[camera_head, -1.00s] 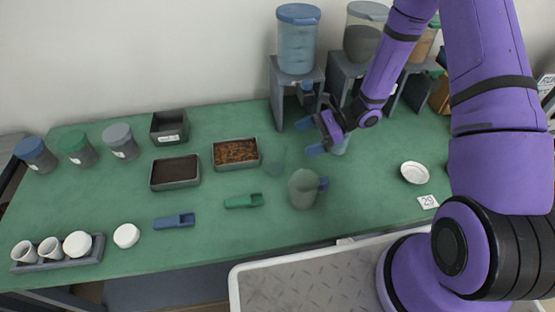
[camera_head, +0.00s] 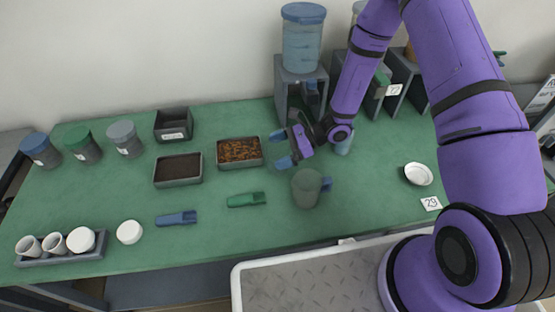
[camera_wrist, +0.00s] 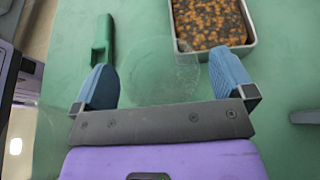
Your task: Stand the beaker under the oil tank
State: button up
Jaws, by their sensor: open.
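A clear, faint glass vessel, seemingly the beaker (camera_wrist: 160,80), shows in the wrist view as a round outline on the green table between my fingers. In the head view it is too faint to make out well. My gripper (camera_head: 281,149) is open, low over the table, its blue fingertips pointing left. In the wrist view the fingers (camera_wrist: 164,78) stand either side of the clear outline, with gaps. Tanks stand on grey stands at the back. One holds blue liquid (camera_head: 303,45); an amber one (camera_head: 410,52), perhaps the oil tank, is mostly hidden behind my arm.
A grey jug (camera_head: 306,188) with a blue handle stands in front of my gripper. A clear cup (camera_head: 344,146) stands behind my wrist. A tray of brown pellets (camera_head: 239,151) and a green scoop (camera_head: 246,200) lie left. The right table holds a white dish (camera_head: 418,174).

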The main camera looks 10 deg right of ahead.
jog(key=shift+a+f, duration=0.1)
jog(key=shift+a, duration=0.2)
jog(key=shift+c, duration=0.2)
jog(key=c, duration=1)
jog(key=shift+r, duration=5.1)
